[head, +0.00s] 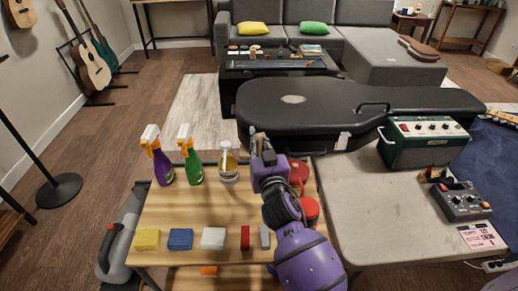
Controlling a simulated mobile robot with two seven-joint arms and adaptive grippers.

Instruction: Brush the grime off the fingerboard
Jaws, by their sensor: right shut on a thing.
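My right gripper (258,143) stands over the back of the wooden table (160,215), its purple arm coming from the lower right. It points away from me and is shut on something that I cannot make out. A red block or brush (245,238) and a grey block or brush (265,237) lie at the table's front edge; I cannot tell which kind they are. A large black guitar case (350,98) lies closed behind the tables. My left gripper is not in view.
A purple spray bottle (160,165), a green spray bottle (192,168) and a clear bottle (228,165) stand at the back left. Yellow (147,239), blue (180,239) and white (213,239) blocks lie in front. Red tins (309,212) stand right. A green amplifier (424,145) occupies the grey table (375,230).

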